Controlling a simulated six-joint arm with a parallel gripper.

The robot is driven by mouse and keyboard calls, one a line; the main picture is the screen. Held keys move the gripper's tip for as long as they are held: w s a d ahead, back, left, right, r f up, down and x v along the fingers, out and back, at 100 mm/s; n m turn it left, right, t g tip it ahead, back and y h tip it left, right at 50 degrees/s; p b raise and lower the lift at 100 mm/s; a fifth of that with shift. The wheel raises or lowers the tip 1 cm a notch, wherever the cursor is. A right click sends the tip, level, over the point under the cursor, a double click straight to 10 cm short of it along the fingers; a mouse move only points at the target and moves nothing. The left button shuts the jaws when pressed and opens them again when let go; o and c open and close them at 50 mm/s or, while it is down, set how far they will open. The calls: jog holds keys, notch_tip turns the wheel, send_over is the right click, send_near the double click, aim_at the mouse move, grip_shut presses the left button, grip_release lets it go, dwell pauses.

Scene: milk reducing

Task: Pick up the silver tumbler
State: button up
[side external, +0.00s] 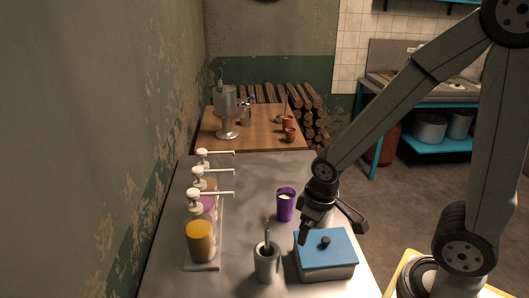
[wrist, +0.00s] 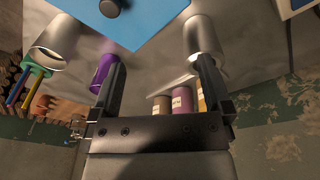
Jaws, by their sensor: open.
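My gripper (side external: 332,232) is open and empty, low over the blue-lidded box (side external: 340,261) in the side view. In the wrist view my gripper (wrist: 162,60) has its fingers wide apart. Two silver cylinders show there: one upper left (wrist: 66,38), and one (wrist: 203,34) partly behind the right fingertip. In the side view a silver cup (side external: 266,264) with a thin handle in it stands left of the box. I cannot tell which cylinder is the tumbler, or whether the second is hidden behind my arm in the side view.
A purple cup (side external: 285,205) stands behind the box and shows beside the left finger in the wrist view (wrist: 103,70). Pump bottles (side external: 201,240) line the left edge. A wooden table (side external: 265,133) with small cups is behind.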

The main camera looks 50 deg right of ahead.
aim_at(326, 221)
jog(key=s+f+n+g+h, duration=0.1)
jog(key=s+d+f+n+g+h, duration=0.1)
jog(key=n, duration=0.1)
jog(key=s+d+f+n+g, duration=0.1)
jog(key=shift+s+d+f+n+h, duration=0.1)
jog(key=shift+s+d+n+h, duration=0.2)
jog(key=shift+s+h, duration=0.1)
jog(key=d+n+h, duration=0.2)
jog(key=n, duration=0.1)
jog(key=s+d+f+n+h, duration=0.1)
jog(key=d+n+h, duration=0.1)
jog(key=shift+g, duration=0.4)
jog(key=n+h, duration=0.1)
jog(key=w+d+n+t+h, duration=0.1)
jog(key=n, duration=0.1)
jog(key=d+n+h, duration=0.1)
jog(key=shift+w+n, duration=0.3)
jog(key=shift+w, duration=0.05)
jog(key=w+n+t+h, duration=0.1)
jog(key=w+n+t, duration=0.1)
jog(key=w+n+t+h, duration=0.1)
jog(key=w+n+t, duration=0.1)
jog(key=n, duration=0.1)
jog(key=shift+d+n+t, duration=0.15)
jog(key=shift+n+t, duration=0.15)
jog(key=shift+w+a+n+t, duration=0.2)
jog(key=shift+w+n+t, duration=0.4)
jog(key=shift+d+f, duration=0.15)
